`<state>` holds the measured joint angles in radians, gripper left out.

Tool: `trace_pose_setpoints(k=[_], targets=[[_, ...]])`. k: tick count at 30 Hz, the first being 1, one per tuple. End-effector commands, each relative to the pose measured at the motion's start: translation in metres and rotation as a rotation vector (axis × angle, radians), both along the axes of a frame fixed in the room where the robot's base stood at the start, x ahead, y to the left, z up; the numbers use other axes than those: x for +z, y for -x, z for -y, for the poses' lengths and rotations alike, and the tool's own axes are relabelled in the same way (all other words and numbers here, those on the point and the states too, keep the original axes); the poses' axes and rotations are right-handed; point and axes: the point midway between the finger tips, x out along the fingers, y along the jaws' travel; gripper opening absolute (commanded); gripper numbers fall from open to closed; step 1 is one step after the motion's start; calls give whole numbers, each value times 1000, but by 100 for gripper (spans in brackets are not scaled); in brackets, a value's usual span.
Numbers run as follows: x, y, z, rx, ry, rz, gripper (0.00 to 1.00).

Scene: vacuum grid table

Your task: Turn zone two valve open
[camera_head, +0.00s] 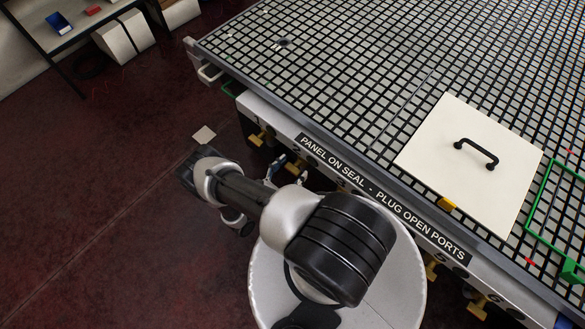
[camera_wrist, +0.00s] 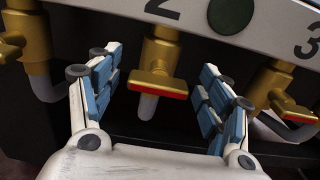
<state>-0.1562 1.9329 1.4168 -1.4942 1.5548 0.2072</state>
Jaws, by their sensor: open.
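The zone two valve (camera_wrist: 160,62) is a brass tap below the number 2 in the wrist view. Its brass handle (camera_wrist: 157,80) with a red edge lies crosswise, tilted slightly down to the right. A pale grey hose hangs below it. My gripper (camera_wrist: 158,72) is open, with one blue-padded finger on each side of the valve and gaps between pads and handle. In the head view my gripper (camera_head: 286,170) is at the table's front edge, partly hidden by my arm, near brass taps.
Neighbouring brass valves stand close by, one left (camera_wrist: 30,45) and one right (camera_wrist: 275,85) below number 3. The grid table (camera_head: 330,90) carries a white panel (camera_head: 430,150) with a black handle and a green frame (camera_head: 534,230). The floor at left is mostly clear.

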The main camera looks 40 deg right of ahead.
Motion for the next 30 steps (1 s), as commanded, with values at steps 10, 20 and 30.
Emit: trace_pose_setpoints(k=[10,20,30], targets=[[0,0,6,1,0,0,72],[0,0,6,1,0,0,52],[0,0,6,0,0,0,30]])
